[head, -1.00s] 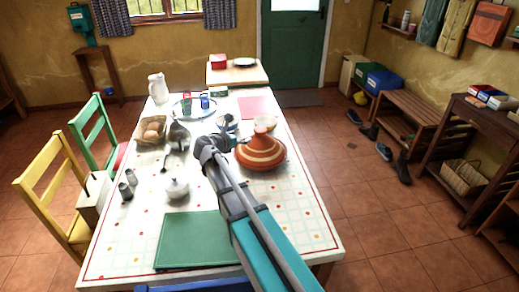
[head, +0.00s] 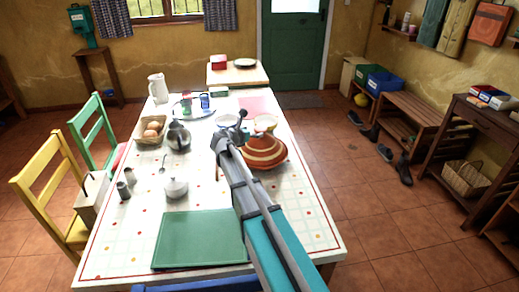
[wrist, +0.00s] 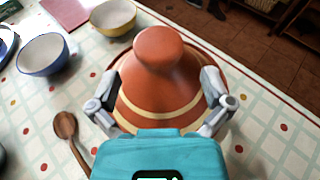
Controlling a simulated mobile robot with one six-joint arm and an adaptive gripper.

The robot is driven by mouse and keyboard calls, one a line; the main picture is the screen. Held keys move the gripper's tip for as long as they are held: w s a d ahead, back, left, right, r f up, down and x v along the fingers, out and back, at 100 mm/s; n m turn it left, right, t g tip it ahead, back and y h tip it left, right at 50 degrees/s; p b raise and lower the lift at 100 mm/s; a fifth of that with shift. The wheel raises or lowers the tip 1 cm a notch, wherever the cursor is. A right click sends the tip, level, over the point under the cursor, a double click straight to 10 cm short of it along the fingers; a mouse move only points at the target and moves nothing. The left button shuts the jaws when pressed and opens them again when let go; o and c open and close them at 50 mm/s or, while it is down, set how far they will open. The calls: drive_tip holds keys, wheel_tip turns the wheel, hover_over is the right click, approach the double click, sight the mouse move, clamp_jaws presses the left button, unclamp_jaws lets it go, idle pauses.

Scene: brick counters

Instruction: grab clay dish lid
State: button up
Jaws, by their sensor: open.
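The clay dish lid (wrist: 160,85) is a terracotta cone with a round knob and pale bands, seen in the wrist view. It sits on its dish on the table, and in the head view the striped lid (head: 266,151) is partly hidden by my arm. My gripper (wrist: 165,95) is open, with one finger on the left and one on the right of the cone below the knob. I cannot tell whether the fingers touch it. In the head view the fingertips are not clear.
A blue-rimmed bowl (wrist: 44,54), a yellow bowl (wrist: 113,17) and a wooden spoon (wrist: 72,140) lie left of the lid. Bare cloth lies right of the lid.

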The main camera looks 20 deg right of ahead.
sight(260, 128)
drive_tip(key=shift+w+d+f, duration=0.1)
drive_tip(key=shift+w+d, duration=0.1)
drive_tip(key=shift+d, duration=0.1)
drive_tip(key=shift+b+x, duration=0.8)
drive_tip(key=shift+x, duration=1.8)
drive_tip(key=shift+w, duration=0.1)
drive_tip(key=c, duration=1.1)
drive_tip(key=shift+c, duration=0.2)
